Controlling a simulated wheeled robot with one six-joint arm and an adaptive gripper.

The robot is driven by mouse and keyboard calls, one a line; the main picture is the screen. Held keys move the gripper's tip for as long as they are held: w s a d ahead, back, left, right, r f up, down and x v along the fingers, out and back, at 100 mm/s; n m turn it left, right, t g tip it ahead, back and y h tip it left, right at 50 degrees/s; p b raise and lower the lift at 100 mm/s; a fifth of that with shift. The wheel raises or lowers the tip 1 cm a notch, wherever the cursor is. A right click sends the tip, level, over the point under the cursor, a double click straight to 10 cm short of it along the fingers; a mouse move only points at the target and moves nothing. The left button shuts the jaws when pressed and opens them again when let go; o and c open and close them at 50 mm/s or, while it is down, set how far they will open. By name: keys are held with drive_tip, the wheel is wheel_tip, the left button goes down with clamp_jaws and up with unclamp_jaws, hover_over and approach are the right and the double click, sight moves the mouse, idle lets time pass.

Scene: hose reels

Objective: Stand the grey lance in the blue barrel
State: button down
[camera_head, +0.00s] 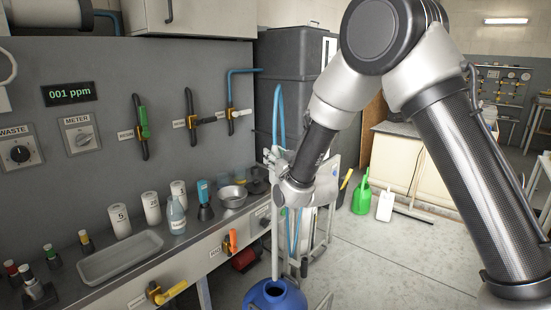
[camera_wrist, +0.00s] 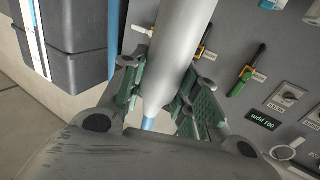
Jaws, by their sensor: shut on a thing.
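My gripper (camera_head: 274,168) is shut on the grey lance (camera_head: 275,240). The lance hangs nearly upright, with a blue hose (camera_head: 277,108) rising above the gripper. In the wrist view the lance (camera_wrist: 183,45) is a thick grey tube between my green-padded fingers (camera_wrist: 162,100), with blue showing past it. The blue barrel (camera_head: 262,297) is at the bottom of the head view, partly cut off by the frame edge. The lance's lower end lines up with the barrel's mouth; I cannot tell how far inside it is.
A bench with a grey tray (camera_head: 120,258), several bottles and a metal bowl (camera_head: 232,196) runs along the left. A metal trolley frame (camera_head: 318,225) stands close behind the lance. A green watering can (camera_head: 362,195) and white container (camera_head: 385,205) are farther back.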

sight(276, 264)
drive_tip(key=shift+f, duration=21.9)
drive_tip(key=c, duration=1)
unclamp_jaws()
drive_tip(key=v, duration=1.2)
